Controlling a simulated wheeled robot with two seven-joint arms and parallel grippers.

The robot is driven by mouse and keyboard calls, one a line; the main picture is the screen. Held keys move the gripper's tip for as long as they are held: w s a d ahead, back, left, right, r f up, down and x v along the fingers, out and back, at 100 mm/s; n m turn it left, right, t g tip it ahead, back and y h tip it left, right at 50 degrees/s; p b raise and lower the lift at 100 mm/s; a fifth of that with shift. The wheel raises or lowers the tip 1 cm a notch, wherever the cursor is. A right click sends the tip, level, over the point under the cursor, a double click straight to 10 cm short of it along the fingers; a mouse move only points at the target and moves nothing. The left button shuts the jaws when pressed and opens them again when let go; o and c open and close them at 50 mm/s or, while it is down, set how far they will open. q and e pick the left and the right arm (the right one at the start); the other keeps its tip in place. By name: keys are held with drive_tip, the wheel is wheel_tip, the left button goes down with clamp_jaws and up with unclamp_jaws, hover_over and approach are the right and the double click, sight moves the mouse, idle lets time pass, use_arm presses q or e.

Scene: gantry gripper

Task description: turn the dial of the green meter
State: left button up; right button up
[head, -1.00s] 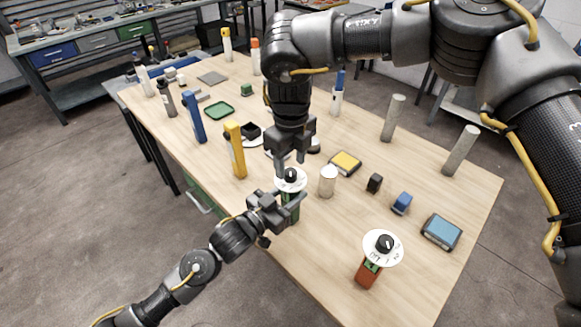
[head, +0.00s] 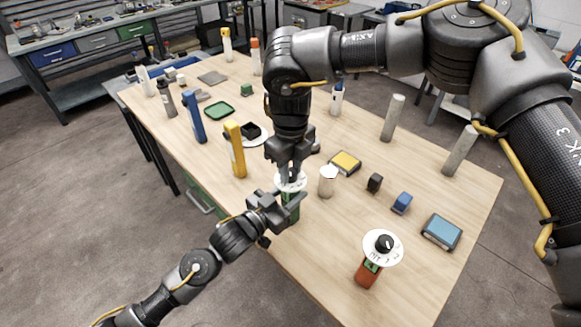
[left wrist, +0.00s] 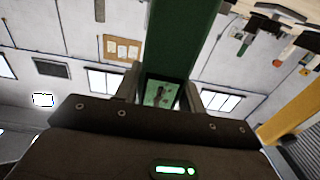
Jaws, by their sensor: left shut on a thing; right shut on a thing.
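The green meter (head: 291,214) stands upright near the front edge of the table, with a white dial disc (head: 281,185) on top. My left gripper (head: 287,207) is shut on the meter's green body from the front left. The green body (left wrist: 183,38) also shows in the left wrist view, between the left fingers. My right gripper (head: 290,176) points down from above and is shut on the black dial knob, which its fingers hide. How far the dial is turned cannot be seen.
A white can (head: 327,182) stands close to the right of the meter. A red meter (head: 368,273) with a similar dial stands further right. Several small boxes lie on the wooden table (head: 330,245).

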sight(291, 171)
drive_tip(key=m, duration=0.5)
drive_tip(key=shift+m, duration=1.8)
drive_tip(key=o, duration=1)
wheel_tip(291, 171, up, 12)
